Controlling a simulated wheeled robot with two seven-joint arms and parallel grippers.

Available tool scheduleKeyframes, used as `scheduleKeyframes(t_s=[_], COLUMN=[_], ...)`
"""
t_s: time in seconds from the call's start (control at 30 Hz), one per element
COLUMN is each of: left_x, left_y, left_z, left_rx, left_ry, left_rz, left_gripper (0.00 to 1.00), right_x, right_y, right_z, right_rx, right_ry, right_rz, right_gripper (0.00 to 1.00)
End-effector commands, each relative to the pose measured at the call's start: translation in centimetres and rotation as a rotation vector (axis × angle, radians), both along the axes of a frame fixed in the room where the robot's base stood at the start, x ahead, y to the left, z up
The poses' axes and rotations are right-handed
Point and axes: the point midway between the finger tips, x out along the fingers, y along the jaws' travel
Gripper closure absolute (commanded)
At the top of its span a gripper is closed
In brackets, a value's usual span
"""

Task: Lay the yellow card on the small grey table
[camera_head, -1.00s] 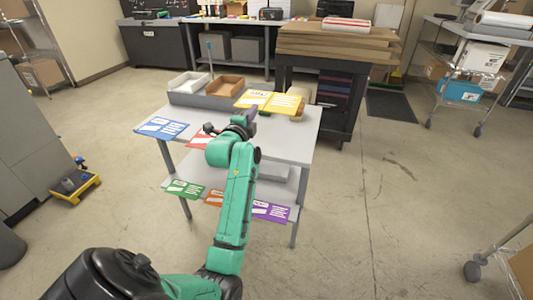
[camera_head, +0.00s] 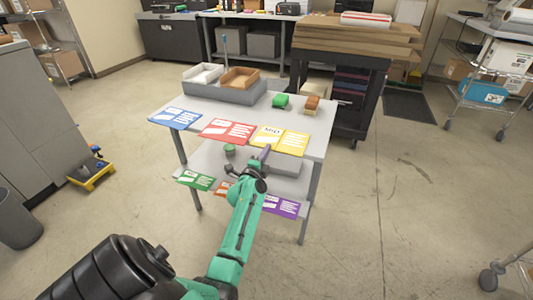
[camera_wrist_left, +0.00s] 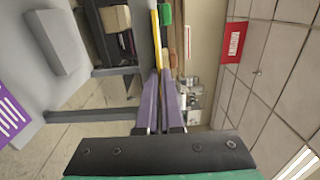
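The yellow card (camera_head: 283,139) lies flat and level at the front right edge of the small grey table (camera_head: 195,107), just right of the red card (camera_head: 227,131). Its near edge sticks out past the table's front. My left gripper (camera_head: 265,150) is at this near edge, with its fingers shut on the card. In the left wrist view the yellow card (camera_wrist_left: 156,35) shows edge-on, running away from the purple fingertips (camera_wrist_left: 161,75). I cannot tell whether the card's underside touches the top. My right gripper is not in view.
A blue card (camera_head: 175,117) lies at the table's left edge. A grey tray (camera_head: 225,90), a green block (camera_head: 280,100) and a brown block (camera_head: 312,103) stand further back. Green (camera_head: 196,180) and purple (camera_head: 281,205) cards are on the lower shelf. Bare tabletop lies behind the front cards.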

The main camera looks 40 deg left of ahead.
Motion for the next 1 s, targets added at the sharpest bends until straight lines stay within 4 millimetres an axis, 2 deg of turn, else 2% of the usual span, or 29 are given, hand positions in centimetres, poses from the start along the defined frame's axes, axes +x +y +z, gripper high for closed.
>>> scheduleKeyframes(t_s=[0.2, 0.23, 0.3, 0.7, 0.87, 1.0], left_x=[0.0, 0.0, 0.0, -0.1, -2.7, -6.5], left_y=[0.0, 0.0, 0.0, -0.1, -1.0, -2.3], left_z=[-0.3, -0.3, -0.2, 0.3, 0.0, -0.1], left_rx=[0.001, 0.0, -0.001, -0.001, 0.0, 0.001], left_ry=[0.0, 0.0, 0.0, 0.0, 0.003, 0.005], left_rz=[0.0, 0.0, 0.0, 0.0, -0.001, -0.001], left_gripper=[1.0, 0.93, 0.67, 0.67, 0.67, 0.67], right_x=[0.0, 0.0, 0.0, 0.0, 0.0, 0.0], right_y=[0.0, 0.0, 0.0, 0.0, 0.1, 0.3], right_z=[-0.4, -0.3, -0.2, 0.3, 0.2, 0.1], right_rx=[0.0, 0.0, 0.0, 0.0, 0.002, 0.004], right_ry=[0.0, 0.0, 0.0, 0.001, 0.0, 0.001], right_rz=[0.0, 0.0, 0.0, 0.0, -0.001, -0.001], right_gripper=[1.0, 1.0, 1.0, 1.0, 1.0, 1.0])
